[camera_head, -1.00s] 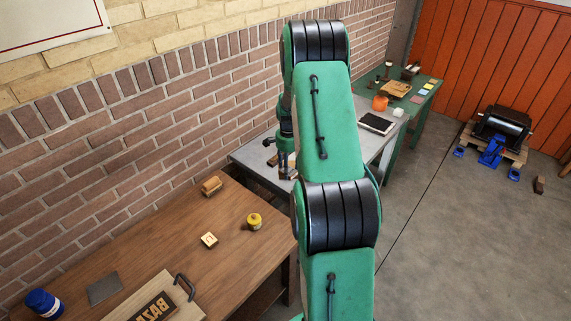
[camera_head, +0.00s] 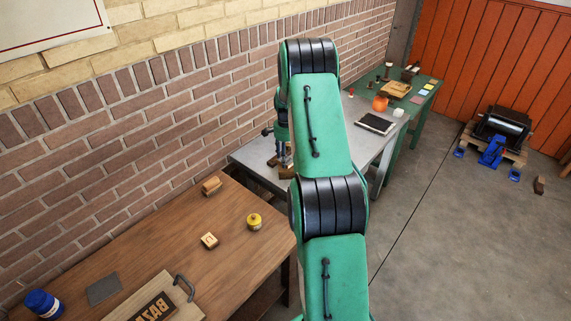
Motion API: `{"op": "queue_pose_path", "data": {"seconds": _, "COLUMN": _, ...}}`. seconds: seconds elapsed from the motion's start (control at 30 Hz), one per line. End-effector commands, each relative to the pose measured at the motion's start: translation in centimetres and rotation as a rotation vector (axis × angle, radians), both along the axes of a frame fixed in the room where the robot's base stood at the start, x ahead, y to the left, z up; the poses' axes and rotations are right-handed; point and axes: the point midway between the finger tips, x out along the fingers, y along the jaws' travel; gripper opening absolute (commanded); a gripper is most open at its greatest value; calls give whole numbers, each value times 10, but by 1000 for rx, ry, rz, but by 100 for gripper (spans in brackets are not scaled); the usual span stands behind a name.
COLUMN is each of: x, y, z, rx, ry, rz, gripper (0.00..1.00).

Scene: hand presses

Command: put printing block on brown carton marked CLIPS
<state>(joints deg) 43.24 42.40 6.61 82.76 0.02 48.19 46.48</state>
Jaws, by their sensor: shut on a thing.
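My gripper (camera_head: 281,154) is over the near left part of the grey table (camera_head: 253,163), pointing down, partly hidden by my green arm. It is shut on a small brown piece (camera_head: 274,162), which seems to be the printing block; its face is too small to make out. Another brown piece (camera_head: 287,173) shows right at the fingers, partly behind my arm; I cannot tell whether it is the brown carton. No CLIPS marking is readable in this view.
The wooden table (camera_head: 150,246) in front holds a small light block (camera_head: 209,240), a wooden piece (camera_head: 212,186), a yellow pot (camera_head: 254,222) and a blue jar (camera_head: 43,303). A dark-topped pad (camera_head: 377,123) lies on the grey table. A green table (camera_head: 425,98) stands beyond.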

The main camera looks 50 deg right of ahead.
Motion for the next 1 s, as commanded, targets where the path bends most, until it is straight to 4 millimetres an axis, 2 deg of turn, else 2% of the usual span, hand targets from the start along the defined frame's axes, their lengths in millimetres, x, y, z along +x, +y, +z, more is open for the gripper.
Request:
{"op": "queue_pose_path", "data": {"seconds": 0.13, "x": 0, "y": 0, "z": -6, "rx": 1, "ry": 1, "rz": 0, "gripper": 23}}
{"op": "queue_pose_path", "data": {"seconds": 0.43, "x": 0, "y": 0, "z": -34, "rx": 1, "ry": 1, "rz": 0, "gripper": 23}}
{"op": "queue_pose_path", "data": {"seconds": 0.9, "x": 0, "y": 0, "z": -38, "rx": 0, "ry": 0, "rz": 0, "gripper": 23}}
{"op": "queue_pose_path", "data": {"seconds": 0.93, "x": 0, "y": 0, "z": -38, "rx": 0, "ry": 0, "rz": 0, "gripper": 57}}
{"op": "queue_pose_path", "data": {"seconds": 1.0, "x": 0, "y": 0, "z": -38, "rx": 0, "ry": 0, "rz": 0, "gripper": 70}}
